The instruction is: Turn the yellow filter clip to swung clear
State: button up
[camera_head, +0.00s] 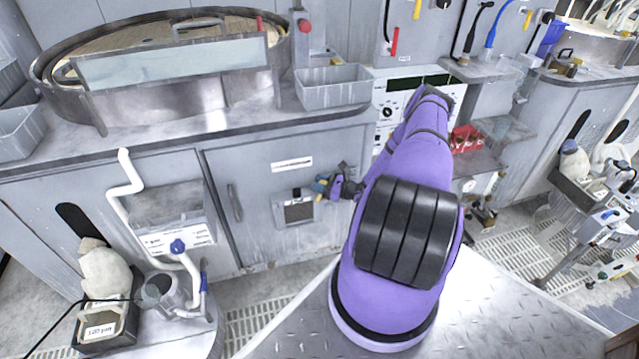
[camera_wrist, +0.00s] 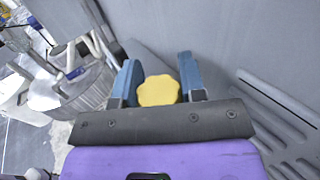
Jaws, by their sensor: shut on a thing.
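The yellow filter clip (camera_wrist: 158,90) shows in the wrist view as a lobed yellow knob between the two blue fingers of my gripper (camera_wrist: 158,82). My gripper is shut on it. In the head view my gripper (camera_head: 322,185) is at the grey cabinet front, just right of a framed mesh filter panel (camera_head: 298,211). Only a small yellow spot shows between the fingers there. The clip's angle and its contact with the filter frame cannot be made out.
The cabinet door (camera_head: 255,225) has a handle (camera_head: 234,203) on its left. Above is a worktop with a large round platen (camera_head: 150,45) and a grey bin (camera_head: 333,87). A white pipe (camera_head: 128,175) and a grey box (camera_head: 170,210) stand at left.

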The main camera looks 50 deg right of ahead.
jog(key=n+g+y, duration=0.1)
jog(key=y, duration=0.1)
jog(key=n+g+y, duration=0.1)
jog(key=n+y, duration=0.1)
jog(key=n+g+y, duration=0.1)
jog(key=shift+s+a+g+y, duration=0.1)
jog(key=shift+a+g+y, duration=0.15)
jog(key=shift+g+y, duration=0.15)
jog(key=shift+s+a+n+g+y, duration=0.1)
jog(key=shift+s+n+g+y, duration=0.05)
jog(key=shift+n+g+y, duration=1.25)
jog(key=shift+g, duration=0.4)
jog(key=o, duration=0.9)
jog(key=v, duration=1)
jog(key=shift+s+d, duration=0.25)
jog(key=shift+d, duration=0.05)
jog(key=shift+r, duration=0.1)
